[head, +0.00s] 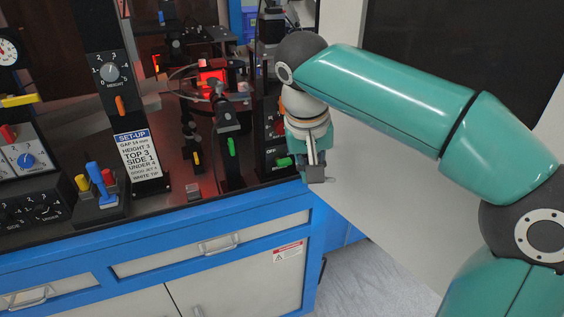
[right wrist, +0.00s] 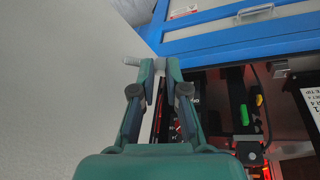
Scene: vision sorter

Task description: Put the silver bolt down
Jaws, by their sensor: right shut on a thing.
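My right gripper (head: 314,174) points down at the right corner of the blue bench, beside the pale grey surface. In the right wrist view, my right gripper (right wrist: 154,66) is shut on the silver bolt (right wrist: 130,61), a small grey threaded piece at the fingertips. The bolt's shank sticks out to the left, and part of the bolt is hidden by the fingers. In the head view the bolt is too small to make out clearly. I cannot tell whether it touches the pale surface. My left gripper is not in view.
The pale grey surface (head: 375,215) right of the bench is clear. The blue bench (head: 200,232) carries a black sorter machine with dials, levers and a red-lit part (head: 211,78). A white set-up card (head: 138,153) stands left of the gripper. A green lever (head: 231,147) is close by.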

